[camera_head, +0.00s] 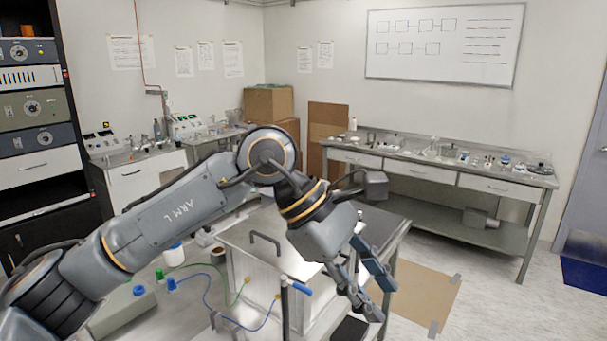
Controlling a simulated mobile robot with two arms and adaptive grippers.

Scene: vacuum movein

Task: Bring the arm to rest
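From this angle I cannot tell how far the fingers are from the box. My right gripper is not in view.
A blue-handled lever (300,287) stands at the box's front. Blue and green cables (205,300) run left of it. A cardboard sheet (440,298) lies taped to the floor at right. A long workbench (440,170) with small items lines the back wall.

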